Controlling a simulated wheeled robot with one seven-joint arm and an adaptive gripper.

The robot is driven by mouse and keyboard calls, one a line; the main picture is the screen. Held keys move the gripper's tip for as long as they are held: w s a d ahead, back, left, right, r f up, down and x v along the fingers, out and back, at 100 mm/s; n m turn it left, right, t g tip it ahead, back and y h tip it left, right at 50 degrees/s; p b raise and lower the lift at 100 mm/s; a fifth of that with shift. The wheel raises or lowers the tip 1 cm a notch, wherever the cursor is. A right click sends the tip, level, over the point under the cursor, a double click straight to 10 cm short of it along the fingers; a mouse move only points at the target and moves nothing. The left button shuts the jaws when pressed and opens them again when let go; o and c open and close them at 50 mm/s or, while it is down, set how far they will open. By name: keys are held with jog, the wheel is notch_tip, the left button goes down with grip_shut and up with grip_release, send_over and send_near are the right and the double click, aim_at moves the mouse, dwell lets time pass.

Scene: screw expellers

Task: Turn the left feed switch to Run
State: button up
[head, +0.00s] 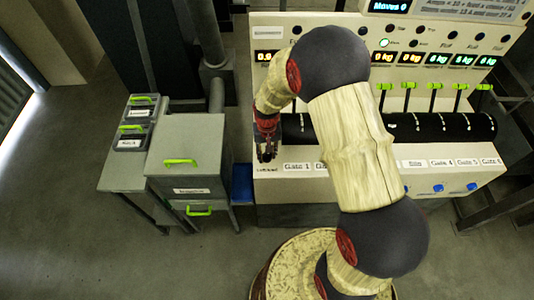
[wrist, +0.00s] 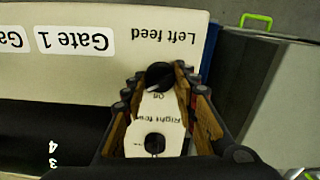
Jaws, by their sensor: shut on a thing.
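The left feed switch (wrist: 159,75) is a round black knob on the cream panel, seen upside down in the wrist view near its Left feed label (wrist: 164,36). Its white pointer mark is turned toward the word Off. My gripper (wrist: 157,82) has its two fingers on either side of this knob and is shut on it. In the head view my gripper (head: 266,153) is at the left end of the panel, just above the small label, and the knob is hidden there. The right feed switch (wrist: 154,143) is a similar knob between the fingers, closer to the palm.
Gate labels (head: 297,167) run along the panel to the right, below a long black roller (head: 440,126). Green-handled levers (head: 435,87) stand behind it. A grey cabinet (head: 187,150) with green handles and small bins (head: 133,137) stand on the left. Floor is clear at front left.

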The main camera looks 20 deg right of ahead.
jog(key=o, duration=1.2)
jog(key=shift+c, duration=0.2)
jog(key=shift+r, duration=0.15)
notch_tip(320, 180, up, 12)
jog(key=shift+f, duration=0.15)
